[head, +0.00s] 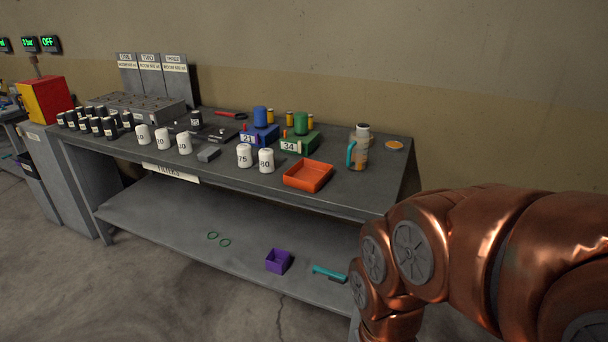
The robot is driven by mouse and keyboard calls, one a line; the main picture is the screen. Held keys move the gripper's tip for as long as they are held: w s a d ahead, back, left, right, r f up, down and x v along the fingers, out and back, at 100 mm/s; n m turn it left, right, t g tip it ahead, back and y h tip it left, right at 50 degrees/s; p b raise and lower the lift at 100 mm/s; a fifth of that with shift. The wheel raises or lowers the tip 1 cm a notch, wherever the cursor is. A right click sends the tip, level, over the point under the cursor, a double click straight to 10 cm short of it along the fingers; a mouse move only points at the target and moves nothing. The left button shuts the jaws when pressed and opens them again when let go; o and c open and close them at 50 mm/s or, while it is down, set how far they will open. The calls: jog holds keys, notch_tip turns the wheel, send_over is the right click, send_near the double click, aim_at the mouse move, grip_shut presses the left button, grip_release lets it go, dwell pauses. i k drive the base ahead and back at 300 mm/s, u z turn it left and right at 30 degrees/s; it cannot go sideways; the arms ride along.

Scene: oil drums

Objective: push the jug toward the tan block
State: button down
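The jug (361,150) stands upright near the right end of the grey workbench in the head view. It has a grey-brown body, a pale top with a dark opening and a teal handle on its left side. I cannot make out a tan block in this view. My copper arm fills the lower right, in front of the bench's right end. My gripper is outside the picture.
An orange tray (308,186) sits left of the jug, near the front edge. A flat orange disc (394,145) lies right of it. Green (300,142) and blue (260,135) boxes stand farther left. White canisters (266,161) line the front.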

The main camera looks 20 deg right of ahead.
aim_at(359, 141)
jog(key=u, duration=1.15)
jog(key=i, duration=1.75)
jog(key=z, duration=1)
jog(key=i, duration=0.85)
jog(key=z, duration=1.25)
jog(key=i, duration=0.3)
jog(key=z, duration=0.15)
